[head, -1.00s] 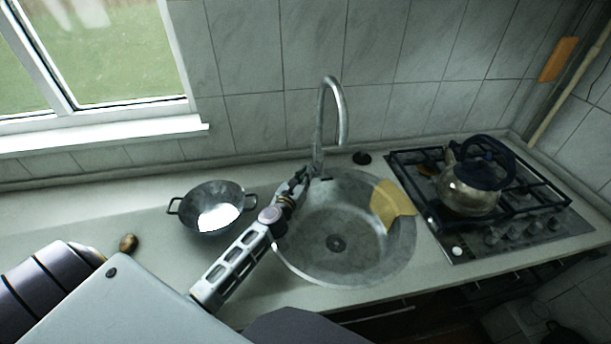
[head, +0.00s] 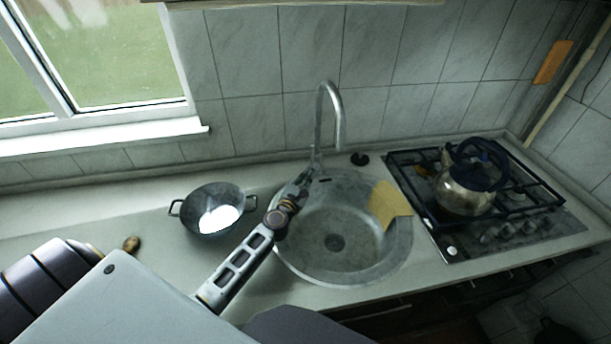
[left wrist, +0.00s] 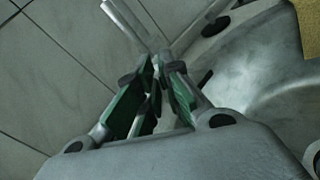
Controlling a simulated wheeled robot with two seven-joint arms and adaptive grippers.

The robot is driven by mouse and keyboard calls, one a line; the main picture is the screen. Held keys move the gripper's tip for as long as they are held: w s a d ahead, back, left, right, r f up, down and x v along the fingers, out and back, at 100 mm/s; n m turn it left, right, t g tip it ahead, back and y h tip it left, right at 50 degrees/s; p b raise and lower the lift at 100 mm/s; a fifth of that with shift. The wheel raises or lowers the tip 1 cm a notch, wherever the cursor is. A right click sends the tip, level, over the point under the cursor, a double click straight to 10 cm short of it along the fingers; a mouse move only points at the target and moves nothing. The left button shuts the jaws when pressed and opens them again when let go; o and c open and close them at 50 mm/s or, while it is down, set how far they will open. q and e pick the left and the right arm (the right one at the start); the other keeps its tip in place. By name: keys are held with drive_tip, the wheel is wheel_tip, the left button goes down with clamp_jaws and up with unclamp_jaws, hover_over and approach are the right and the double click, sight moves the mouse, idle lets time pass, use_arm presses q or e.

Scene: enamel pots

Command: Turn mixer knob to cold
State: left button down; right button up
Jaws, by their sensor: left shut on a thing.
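The mixer tap (head: 331,105) rises as a tall metal arched spout behind the round steel sink (head: 400,262). Its lower part also shows in the left wrist view (left wrist: 133,22). My left gripper (head: 304,180) reaches to the tap's base from the front left. In the left wrist view its green-padded fingers (left wrist: 157,80) are close together and shut at the base of the tap. The mixer knob is mostly hidden between and behind the fingertips, and I cannot tell its angle. My right gripper is not in view.
A dark two-handled pot (head: 212,208) stands on the counter left of the sink. A yellow cloth (head: 389,204) hangs over the sink's right rim. A kettle (head: 466,190) stands on the gas hob (head: 440,238) at right. A small brown thing (head: 131,243) lies at left.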

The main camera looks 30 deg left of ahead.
use_arm(q)
drive_tip(key=shift+d+f+m+p, duration=0.1)
drive_tip(key=shift+d+m+p, duration=0.1)
drive_tip(key=shift+m, duration=0.75)
drive_tip(key=shift+d+f+m+p, duration=0.1)
drive_tip(key=shift+m+p, duration=0.05)
drive_tip(key=shift+m, duration=0.8)
drive_tip(key=c, duration=1.6)
unclamp_jaws()
drive_tip(key=shift+s, duration=0.15)
drive_tip(key=s, duration=1.1)
drive_tip(key=shift+s+d, duration=0.3)
drive_tip(key=shift+s, duration=0.05)
drive_tip(key=shift+s, duration=0.1)
